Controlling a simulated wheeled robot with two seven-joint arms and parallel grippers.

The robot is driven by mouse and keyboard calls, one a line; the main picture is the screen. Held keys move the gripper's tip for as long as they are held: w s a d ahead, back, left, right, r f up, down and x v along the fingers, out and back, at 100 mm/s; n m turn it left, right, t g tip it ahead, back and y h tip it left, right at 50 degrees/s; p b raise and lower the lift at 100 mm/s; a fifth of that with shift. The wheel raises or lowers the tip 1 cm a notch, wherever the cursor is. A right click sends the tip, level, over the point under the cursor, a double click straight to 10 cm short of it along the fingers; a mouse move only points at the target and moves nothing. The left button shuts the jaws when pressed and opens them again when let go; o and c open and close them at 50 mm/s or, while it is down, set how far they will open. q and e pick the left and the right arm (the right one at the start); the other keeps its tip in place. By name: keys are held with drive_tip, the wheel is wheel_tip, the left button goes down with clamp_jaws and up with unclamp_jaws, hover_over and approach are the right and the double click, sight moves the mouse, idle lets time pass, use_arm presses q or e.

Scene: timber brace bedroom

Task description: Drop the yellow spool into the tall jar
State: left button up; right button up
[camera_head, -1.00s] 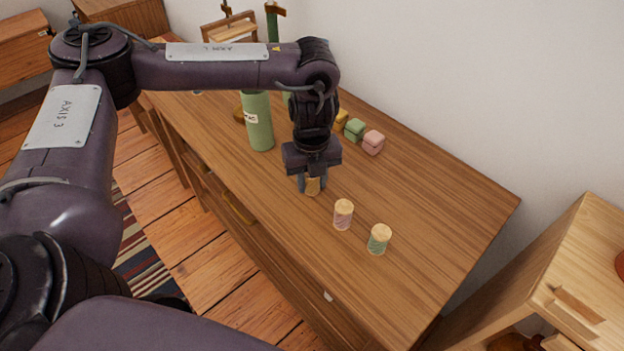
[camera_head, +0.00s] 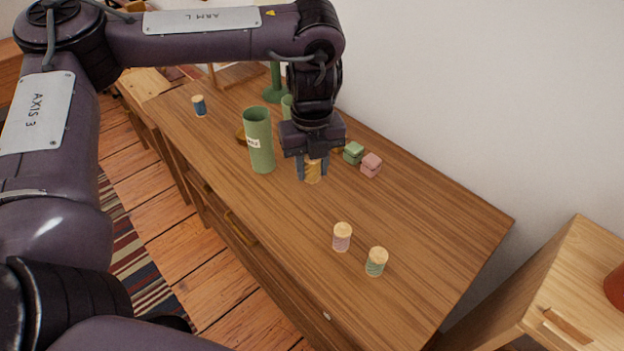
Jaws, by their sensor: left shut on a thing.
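The yellow spool (camera_head: 312,172) is upright between the fingers of my left gripper (camera_head: 312,166), which is shut on it. Whether its base is clear of the dresser top is hard to tell. The tall jar (camera_head: 261,147) is a green open cylinder with a small pale label, standing just left of the gripper. Its rim is visible, and its inside looks dark. My right gripper is not in view.
A pink spool (camera_head: 342,237) and a green spool (camera_head: 376,262) stand at the front of the dresser top (camera_head: 420,220). A blue spool (camera_head: 199,105) stands at the far left. A green stand (camera_head: 273,90) is behind the jar.

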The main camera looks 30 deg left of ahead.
use_arm(q)
wheel_tip(320, 180, up, 7)
drive_tip(key=shift+f+p, duration=0.1)
drive_tip(key=shift+p, duration=0.7)
drive_tip(key=shift+r, duration=0.8)
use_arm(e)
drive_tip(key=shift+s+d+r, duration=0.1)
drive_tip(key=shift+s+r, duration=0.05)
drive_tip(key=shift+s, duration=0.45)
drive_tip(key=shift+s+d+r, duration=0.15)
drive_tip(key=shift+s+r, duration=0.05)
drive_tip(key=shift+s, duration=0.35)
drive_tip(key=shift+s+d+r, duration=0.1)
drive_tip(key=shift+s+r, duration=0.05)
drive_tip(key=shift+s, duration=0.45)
